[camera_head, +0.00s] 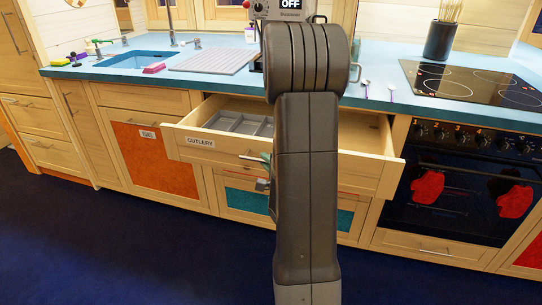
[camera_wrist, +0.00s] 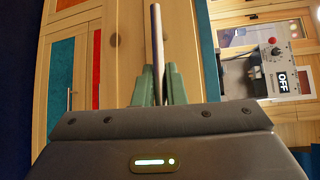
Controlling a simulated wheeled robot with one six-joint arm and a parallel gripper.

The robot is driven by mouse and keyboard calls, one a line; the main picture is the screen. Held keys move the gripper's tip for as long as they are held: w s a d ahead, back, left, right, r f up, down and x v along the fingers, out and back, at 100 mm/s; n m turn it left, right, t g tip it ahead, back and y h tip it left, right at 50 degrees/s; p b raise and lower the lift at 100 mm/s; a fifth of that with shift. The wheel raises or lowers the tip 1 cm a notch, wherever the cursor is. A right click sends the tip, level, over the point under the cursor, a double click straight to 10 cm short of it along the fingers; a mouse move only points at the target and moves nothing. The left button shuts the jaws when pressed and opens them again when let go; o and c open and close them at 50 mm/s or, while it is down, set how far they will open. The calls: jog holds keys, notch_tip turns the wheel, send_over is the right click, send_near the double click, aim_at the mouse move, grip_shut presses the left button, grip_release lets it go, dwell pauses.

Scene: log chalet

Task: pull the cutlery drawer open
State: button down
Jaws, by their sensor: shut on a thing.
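The cutlery drawer (camera_head: 222,149), light wood with a "CUTLERY" label at its left, stands pulled well out from under the blue worktop. A grey divided tray (camera_head: 230,122) lies inside it. The metal bar handle (camera_head: 249,157) is on its front; it also shows in the wrist view (camera_wrist: 157,35), running between my fingers. My gripper (camera_wrist: 158,84), with green fingers, is shut on this handle. In the head view my arm hides most of the gripper, the handle's right part and the drawer's middle.
Below is another drawer with teal panels (camera_head: 243,201). An oven with red mitts (camera_head: 428,187) stands to the right, under a black hob (camera_head: 470,84). A sink (camera_head: 140,60) and a ribbed drainer (camera_head: 212,60) are at the left. The dark blue floor in front is clear.

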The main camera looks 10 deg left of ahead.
jog(key=s+b, duration=0.1)
jog(key=s, duration=0.6)
jog(key=shift+s+a, duration=0.15)
jog(key=c, duration=1.5)
grip_release()
